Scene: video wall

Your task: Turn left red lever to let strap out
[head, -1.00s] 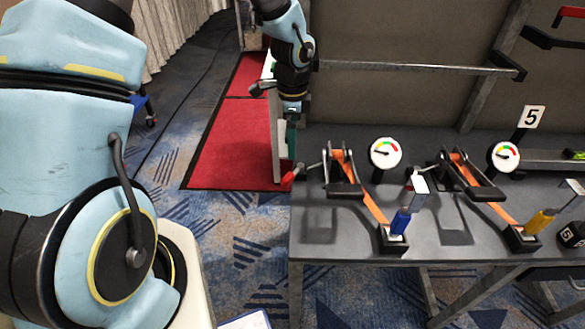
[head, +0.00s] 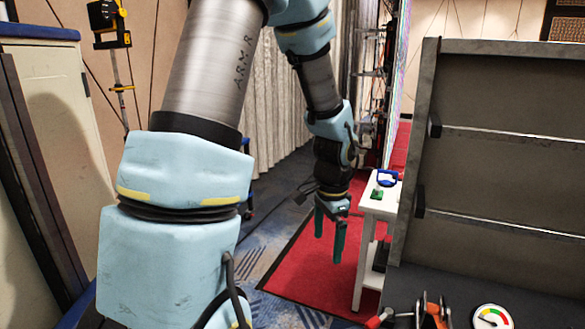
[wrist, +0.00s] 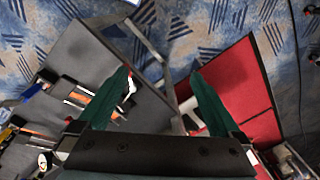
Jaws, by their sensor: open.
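The red lever (head: 376,321) shows at the bottom edge of the head view, at the left end of a ratchet with an orange strap (head: 432,308). Most of the ratchet is cut off by the frame. My gripper (head: 330,245) has two green fingers, spread apart and empty, pointing down. It is in the air to the left of the bench, above and left of the lever. In the wrist view the open fingers (wrist: 160,74) frame floor and the bench edge. Orange straps show left there, partly behind the left finger; I cannot make out the red lever clearly.
The dark bench (head: 440,283) with an upright back panel (head: 500,130) stands at the right. A gauge (head: 492,318) is beside the ratchet. A small white table (head: 381,205) stands close right of my gripper. Red carpet (head: 310,265) lies below.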

